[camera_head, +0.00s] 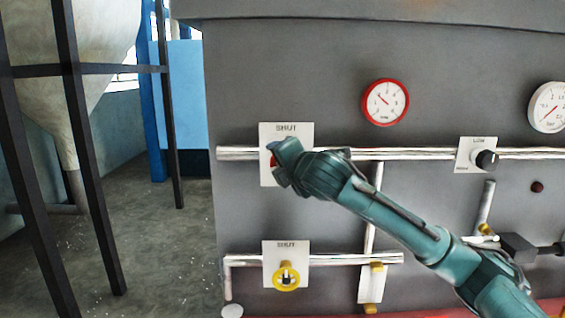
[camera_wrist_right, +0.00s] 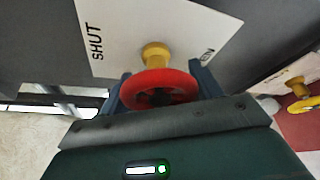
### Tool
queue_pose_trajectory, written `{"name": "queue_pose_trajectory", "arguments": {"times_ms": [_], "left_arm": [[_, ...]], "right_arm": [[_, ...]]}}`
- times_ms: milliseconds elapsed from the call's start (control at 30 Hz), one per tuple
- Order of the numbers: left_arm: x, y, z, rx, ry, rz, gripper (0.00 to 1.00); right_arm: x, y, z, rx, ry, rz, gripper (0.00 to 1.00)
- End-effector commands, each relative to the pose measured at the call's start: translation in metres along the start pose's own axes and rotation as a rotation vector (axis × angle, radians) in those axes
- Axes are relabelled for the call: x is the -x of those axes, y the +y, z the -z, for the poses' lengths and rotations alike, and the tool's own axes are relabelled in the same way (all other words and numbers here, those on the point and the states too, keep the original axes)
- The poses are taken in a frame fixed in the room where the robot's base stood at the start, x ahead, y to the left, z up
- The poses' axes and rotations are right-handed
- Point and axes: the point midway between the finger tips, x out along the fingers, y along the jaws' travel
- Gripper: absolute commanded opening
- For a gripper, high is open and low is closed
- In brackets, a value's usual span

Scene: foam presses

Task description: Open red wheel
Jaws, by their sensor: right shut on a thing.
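The red wheel (camera_wrist_right: 158,88) sits on a yellow stem in front of a white plate (camera_wrist_right: 190,30) marked "SHUT" in the right wrist view. In the head view only a sliver of the wheel (camera_head: 271,160) shows; my gripper hides the rest, below the plate's "SHUT" label (camera_head: 286,128). My right gripper (camera_wrist_right: 160,90) is at the wheel, with one finger on each side of its rim, shut on it. It also shows in the head view (camera_head: 281,165), its arm coming from the lower right. My left gripper is not in view.
A yellow wheel (camera_head: 286,277) on another "SHUT" plate is below. Pipes run along the grey panel. A red-rimmed gauge (camera_head: 385,102) is above, and a black knob (camera_head: 487,160) is to the right. Open floor (camera_head: 150,240) and dark posts are at left.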

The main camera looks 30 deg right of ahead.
Motion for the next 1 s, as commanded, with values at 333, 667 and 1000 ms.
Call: {"name": "queue_pose_trajectory", "arguments": {"times_ms": [333,667,1000], "left_arm": [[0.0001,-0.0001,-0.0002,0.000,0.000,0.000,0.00],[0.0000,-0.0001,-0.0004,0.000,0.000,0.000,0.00],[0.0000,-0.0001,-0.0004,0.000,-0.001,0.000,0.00]], "right_arm": [[-0.0002,-0.0014,-0.0002,0.156,0.000,0.064,0.41],[-0.0003,-0.0026,0.0003,0.193,0.001,0.081,0.41],[-0.0003,-0.0026,0.0006,0.192,0.001,0.080,0.68]]}}
